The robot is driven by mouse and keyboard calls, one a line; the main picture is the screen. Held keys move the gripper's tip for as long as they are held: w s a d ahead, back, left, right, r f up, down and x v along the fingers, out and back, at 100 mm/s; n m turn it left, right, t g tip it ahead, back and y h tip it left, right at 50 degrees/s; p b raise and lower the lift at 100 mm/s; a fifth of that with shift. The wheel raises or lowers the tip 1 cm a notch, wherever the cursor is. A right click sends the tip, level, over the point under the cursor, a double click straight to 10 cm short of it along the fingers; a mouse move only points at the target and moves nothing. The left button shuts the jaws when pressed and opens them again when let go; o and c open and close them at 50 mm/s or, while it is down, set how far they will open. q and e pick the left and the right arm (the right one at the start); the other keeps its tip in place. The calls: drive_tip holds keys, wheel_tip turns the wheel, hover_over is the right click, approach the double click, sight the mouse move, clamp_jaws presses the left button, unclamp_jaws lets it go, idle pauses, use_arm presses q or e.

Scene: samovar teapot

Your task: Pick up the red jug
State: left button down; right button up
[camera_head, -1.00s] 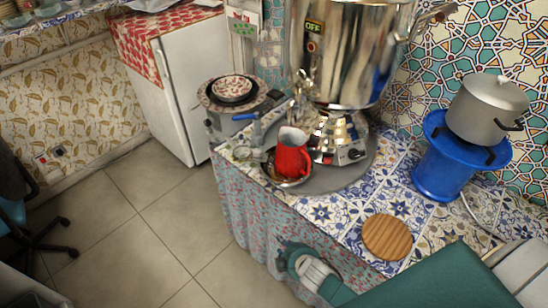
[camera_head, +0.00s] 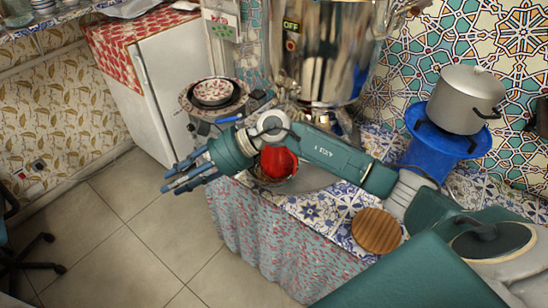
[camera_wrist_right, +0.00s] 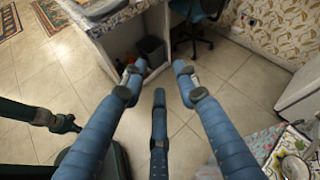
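The red jug (camera_head: 278,163) stands on the tiled counter in front of the samovar (camera_head: 325,50). My right arm crosses in front of it and hides its upper part and spout. My right gripper (camera_head: 185,178) is left of the jug, past the counter edge and over the floor. Its fingers point away from the jug. It also shows in the right wrist view (camera_wrist_right: 158,85), with its blue fingers spread apart and nothing between them. I do not see my left gripper in the head view.
A blue stove (camera_head: 435,150) with a grey pot (camera_head: 466,98) stands at the counter's right. A round wooden board (camera_head: 377,231) lies near the front edge.

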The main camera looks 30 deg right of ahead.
drive_tip(key=d+f+n+h, duration=0.1)
drive_tip(key=d+n+h, duration=0.3)
drive_tip(key=d+n, duration=0.15)
wheel_tip(320, 180, up, 5)
drive_tip(key=n+h, duration=0.4)
drive_tip(key=h, duration=0.7)
hover_over(281, 156)
drive_tip(key=s+d, duration=0.2)
drive_tip(key=p+x, duration=0.1)
drive_tip(key=x, duration=0.4)
drive_tip(key=p+x, duration=0.2)
drive_tip(key=x, duration=0.3)
drive_tip(key=shift+s+a+f+p, duration=0.15)
drive_tip(key=shift+f+p, duration=0.15)
drive_tip(key=shift+f, duration=0.05)
clamp_jaws()
